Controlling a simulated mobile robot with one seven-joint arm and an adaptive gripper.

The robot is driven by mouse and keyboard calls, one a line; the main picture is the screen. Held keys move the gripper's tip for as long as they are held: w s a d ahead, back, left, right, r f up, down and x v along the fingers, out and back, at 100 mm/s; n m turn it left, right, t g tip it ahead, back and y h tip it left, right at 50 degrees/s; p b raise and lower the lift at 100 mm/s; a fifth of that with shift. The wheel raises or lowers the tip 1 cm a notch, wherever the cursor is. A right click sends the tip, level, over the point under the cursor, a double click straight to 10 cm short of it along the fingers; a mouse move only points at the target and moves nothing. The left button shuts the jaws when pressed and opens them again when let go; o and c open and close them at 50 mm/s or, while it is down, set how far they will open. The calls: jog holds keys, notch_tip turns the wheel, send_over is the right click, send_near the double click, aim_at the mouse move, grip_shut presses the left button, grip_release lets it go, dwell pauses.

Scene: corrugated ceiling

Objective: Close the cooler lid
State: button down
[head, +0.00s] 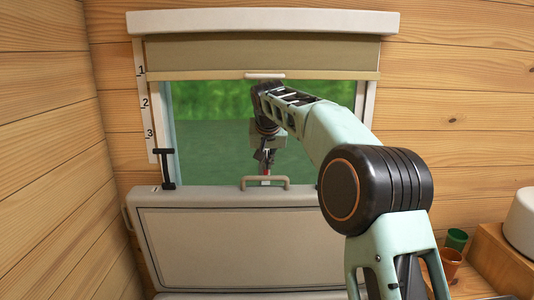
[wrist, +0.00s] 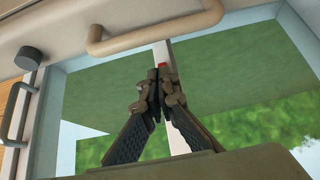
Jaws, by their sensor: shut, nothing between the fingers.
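The cooler lid (head: 230,248) is a large cream panel standing upright in front of the window, so it is open. A tan bar handle (head: 265,183) sits at its top edge; the handle also shows at the top of the wrist view (wrist: 155,38). My gripper (head: 265,166) is above and behind the handle as the head view shows it, pointing down. In the wrist view my gripper (wrist: 160,76) is shut and empty, its tips just short of the handle and apart from it. The cooler's body is mostly out of view below the lid.
A window (head: 210,125) with a partly lowered tan blind (head: 260,55) is behind the lid. A dark latch (head: 167,170) stands at the left. Wooden walls close in on the left.

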jog(key=shift+s+d, duration=0.15)
jog(key=shift+s, duration=0.95)
jog(key=shift+s+f, duration=0.3)
jog(key=shift+s, duration=0.3)
jog(key=shift+f+b, duration=0.1)
jog(key=shift+b, duration=0.25)
